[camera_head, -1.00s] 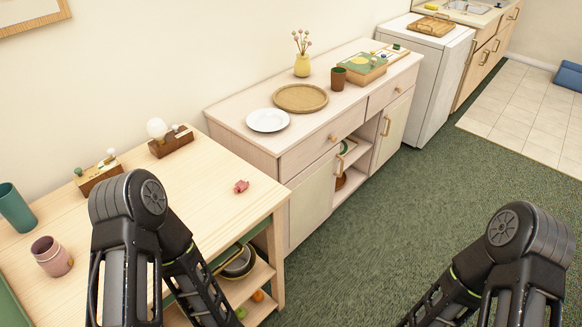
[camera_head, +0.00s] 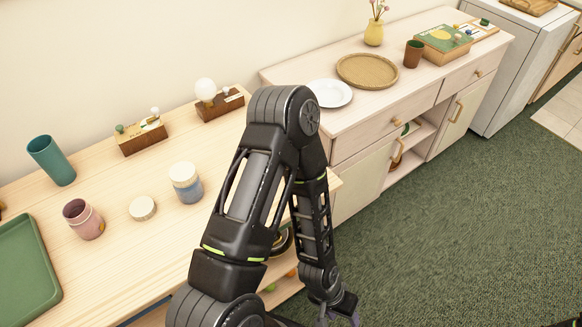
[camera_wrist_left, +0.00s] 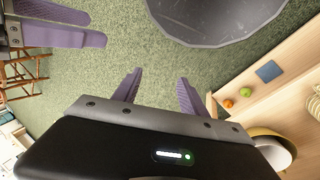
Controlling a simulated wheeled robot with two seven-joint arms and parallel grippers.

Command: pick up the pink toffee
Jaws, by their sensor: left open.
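The pink toffee is not visible now; in the earlier head view it lay on the wooden table (camera_head: 120,220), in a part now covered by my left arm. My left gripper (camera_head: 338,312) hangs low beyond the table's front side, over the green carpet and below the tabletop. In the left wrist view its two purple fingers (camera_wrist_left: 158,88) are spread with nothing between them. Purple fingers of my right gripper (camera_wrist_left: 62,28) show at the top left of that view, apart and empty.
On the table stand a teal cup (camera_head: 51,160), a pink cup (camera_head: 83,219), a jar (camera_head: 186,182), a round lid (camera_head: 142,208), a green tray (camera_head: 25,270) and wooden blocks (camera_head: 220,103). A sideboard (camera_head: 370,125) adjoins on the right. Fruit (camera_wrist_left: 245,92) and bowls sit on the lower shelf.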

